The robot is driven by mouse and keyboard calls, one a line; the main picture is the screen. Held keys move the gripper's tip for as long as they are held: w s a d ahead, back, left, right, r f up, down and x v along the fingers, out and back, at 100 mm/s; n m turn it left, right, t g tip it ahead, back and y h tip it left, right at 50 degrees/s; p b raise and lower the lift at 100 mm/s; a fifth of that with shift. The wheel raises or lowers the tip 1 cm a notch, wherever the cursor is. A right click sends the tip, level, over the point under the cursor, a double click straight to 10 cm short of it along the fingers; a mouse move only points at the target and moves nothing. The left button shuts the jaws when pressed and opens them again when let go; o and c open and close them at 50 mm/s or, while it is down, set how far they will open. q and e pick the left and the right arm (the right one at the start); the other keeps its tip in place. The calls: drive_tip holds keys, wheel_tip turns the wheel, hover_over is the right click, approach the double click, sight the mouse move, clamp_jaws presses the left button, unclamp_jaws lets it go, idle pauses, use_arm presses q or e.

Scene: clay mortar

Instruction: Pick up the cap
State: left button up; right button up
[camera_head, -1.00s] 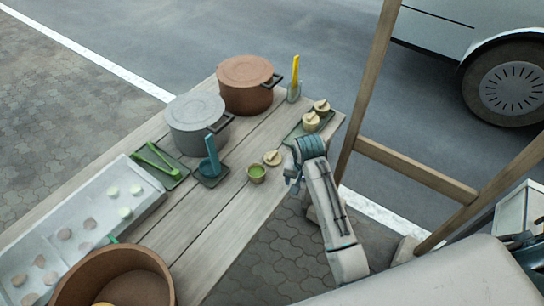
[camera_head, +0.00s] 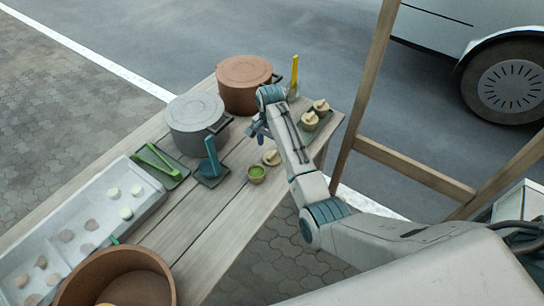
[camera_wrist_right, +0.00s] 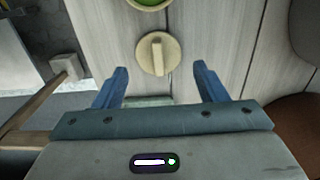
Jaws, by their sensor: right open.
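The cap (camera_head: 271,157) is a small round beige lid with a raised bar handle, lying flat on the wooden table beside a small cup of green filling (camera_head: 256,173). In the right wrist view the cap (camera_wrist_right: 158,53) lies ahead of the fingertips, between their lines, with its bar pointing along the fingers. My right gripper (camera_head: 256,131) is above the table, just behind and left of the cap in the head view. In the wrist view the right gripper (camera_wrist_right: 159,68) is open and empty, apart from the cap. My left gripper is not in view.
Two lidded jars (camera_head: 315,112) stand on a green tray at the table's right edge. A grey pot (camera_head: 196,117) and brown pot (camera_head: 245,92) stand behind. A wooden frame post (camera_head: 362,90) rises at right.

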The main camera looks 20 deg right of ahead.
sight(272, 154)
wheel_tip(272, 154, down, 5)
drive_tip(key=shift+s+d+r+p, duration=0.1)
drive_tip(key=shift+d+p, duration=0.05)
drive_tip(key=shift+p, duration=0.7)
drive_tip(key=shift+f, duration=0.35)
drive_tip(key=c, duration=0.7)
